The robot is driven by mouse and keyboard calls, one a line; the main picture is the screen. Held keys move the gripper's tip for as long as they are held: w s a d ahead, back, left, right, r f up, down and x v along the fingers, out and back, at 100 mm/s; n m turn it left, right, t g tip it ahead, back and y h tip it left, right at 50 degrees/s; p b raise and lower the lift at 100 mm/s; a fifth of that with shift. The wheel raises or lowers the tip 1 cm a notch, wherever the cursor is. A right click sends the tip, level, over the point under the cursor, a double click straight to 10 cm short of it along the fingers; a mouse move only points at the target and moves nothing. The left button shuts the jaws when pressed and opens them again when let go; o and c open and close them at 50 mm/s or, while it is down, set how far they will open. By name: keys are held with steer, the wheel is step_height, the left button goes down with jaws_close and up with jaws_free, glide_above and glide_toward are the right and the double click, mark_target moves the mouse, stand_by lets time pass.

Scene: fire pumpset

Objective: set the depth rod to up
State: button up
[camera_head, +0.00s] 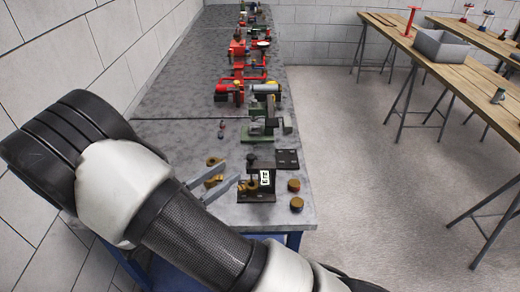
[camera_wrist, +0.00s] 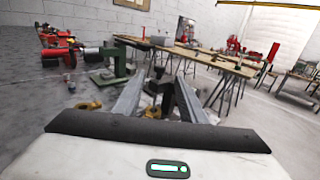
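My gripper (camera_head: 229,172) reaches in from the left, just above the near end of the grey bench, with its two grey fingers apart. In the wrist view my gripper (camera_wrist: 160,77) is open, and no held object shows between its fingers. A small black fixture (camera_head: 262,166) with a pale label stands just right of the fingertips. A dark upright rod with a round knob (camera_head: 251,157) is at its left side; it may be the depth rod. In the wrist view the black fixture (camera_wrist: 167,97) shows between the fingers, apparently beyond them. I cannot tell whether a finger touches it.
A brass-coloured part (camera_head: 214,171) lies beside the fingers. Two brass discs (camera_head: 294,186) sit near the bench's right edge. A green machine (camera_head: 262,127) stands behind, with red pump parts (camera_head: 236,92) farther back. A white block wall (camera_head: 60,60) borders the bench's left side.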

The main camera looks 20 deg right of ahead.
steer(key=x, duration=1.4)
steer(key=shift+d, duration=0.1)
steer(key=shift+p, duration=0.3)
jaws_close()
